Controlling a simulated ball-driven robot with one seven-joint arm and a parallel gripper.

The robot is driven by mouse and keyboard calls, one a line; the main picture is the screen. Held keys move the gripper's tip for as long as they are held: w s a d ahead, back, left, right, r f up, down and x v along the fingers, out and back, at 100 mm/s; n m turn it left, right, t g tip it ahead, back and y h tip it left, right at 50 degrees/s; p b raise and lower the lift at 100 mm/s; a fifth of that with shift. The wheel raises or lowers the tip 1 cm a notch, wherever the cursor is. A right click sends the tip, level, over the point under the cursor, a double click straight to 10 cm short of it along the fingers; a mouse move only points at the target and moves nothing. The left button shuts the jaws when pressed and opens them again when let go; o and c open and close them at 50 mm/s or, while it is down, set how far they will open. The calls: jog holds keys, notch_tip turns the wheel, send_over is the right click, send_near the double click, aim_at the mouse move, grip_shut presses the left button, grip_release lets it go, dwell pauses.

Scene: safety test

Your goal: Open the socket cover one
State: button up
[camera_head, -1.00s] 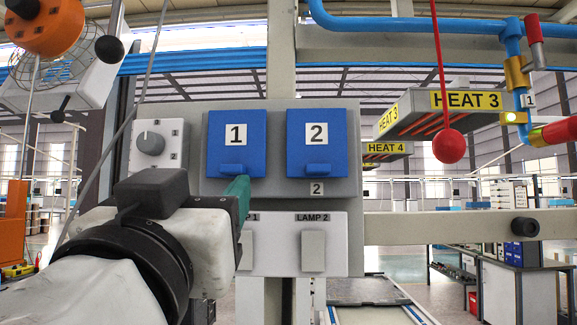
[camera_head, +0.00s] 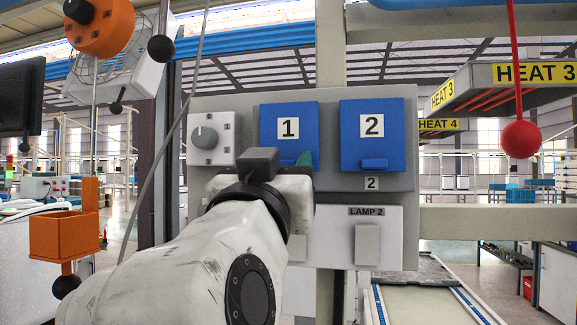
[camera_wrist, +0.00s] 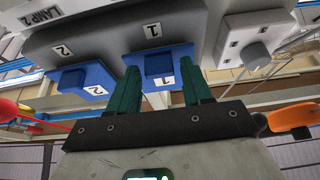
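The blue socket cover one (camera_head: 289,121), labelled 1, lies closed against the grey panel (camera_head: 330,99). Its lower part is hidden behind my gripper in the head view. In the wrist view, cover one (camera_wrist: 180,55) hangs between my two green fingers, its tab in line with the gap. My gripper (camera_wrist: 159,82) is open there, one finger on each side of the tab; I cannot tell whether they touch it. In the head view only a green fingertip (camera_head: 304,159) shows, at the cover's lower right.
Blue cover two (camera_head: 371,130) is closed just to the right, and also shows in the wrist view (camera_wrist: 80,78). A knob (camera_head: 205,137) is at the left. A lamp switch box (camera_head: 388,235) sits below. A red ball (camera_head: 521,139) hangs at the right.

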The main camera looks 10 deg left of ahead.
grip_shut()
jog(key=shift+s+a, duration=0.1)
jog(key=shift+s, duration=0.05)
dwell(0.4)
